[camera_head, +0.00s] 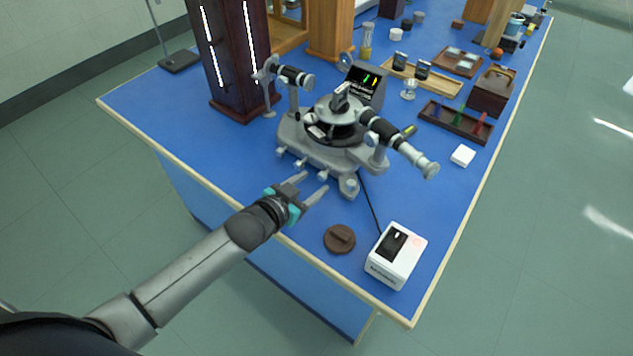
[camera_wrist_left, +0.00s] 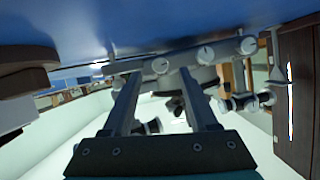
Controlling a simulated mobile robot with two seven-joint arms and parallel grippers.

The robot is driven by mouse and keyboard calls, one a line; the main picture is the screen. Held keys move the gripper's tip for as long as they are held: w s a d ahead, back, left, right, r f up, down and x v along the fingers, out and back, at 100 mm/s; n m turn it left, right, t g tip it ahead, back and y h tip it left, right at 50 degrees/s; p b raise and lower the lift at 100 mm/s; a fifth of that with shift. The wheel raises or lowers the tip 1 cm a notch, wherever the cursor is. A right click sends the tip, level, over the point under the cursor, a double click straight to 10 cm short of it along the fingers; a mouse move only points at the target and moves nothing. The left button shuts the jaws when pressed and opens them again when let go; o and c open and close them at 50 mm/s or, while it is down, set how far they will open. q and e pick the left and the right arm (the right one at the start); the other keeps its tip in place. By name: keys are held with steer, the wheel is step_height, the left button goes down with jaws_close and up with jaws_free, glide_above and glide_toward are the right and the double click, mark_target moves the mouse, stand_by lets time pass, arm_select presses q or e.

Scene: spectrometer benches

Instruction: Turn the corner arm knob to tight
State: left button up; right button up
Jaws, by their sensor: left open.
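The grey spectrometer (camera_head: 330,135) stands on the blue bench with its dark round table and two telescope tubes. Several small pale knobs line its near edge, among them a knob at the near right corner (camera_head: 350,186). I cannot tell for sure which one is the corner arm knob, nor how tight any is. My left gripper (camera_head: 316,184) is open and empty, its fingers pointing at this near edge, close to the corner knob. In the left wrist view, knobs with pale faces (camera_wrist_left: 205,54) show beyond the open fingers, apart from them. My right gripper is not in view.
A brown round disc (camera_head: 340,239) and a white power box (camera_head: 397,255) sit near the bench's front right, with a black cable running back. A dark wooden lamp housing (camera_head: 228,60) stands behind left. Trays and bottles fill the far right. The bench's front left is clear.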

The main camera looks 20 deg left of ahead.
mark_target(322, 176)
arm_select(q)
steer(key=shift+b+x, duration=0.35)
steer(key=shift+x, duration=1.15)
jaws_close()
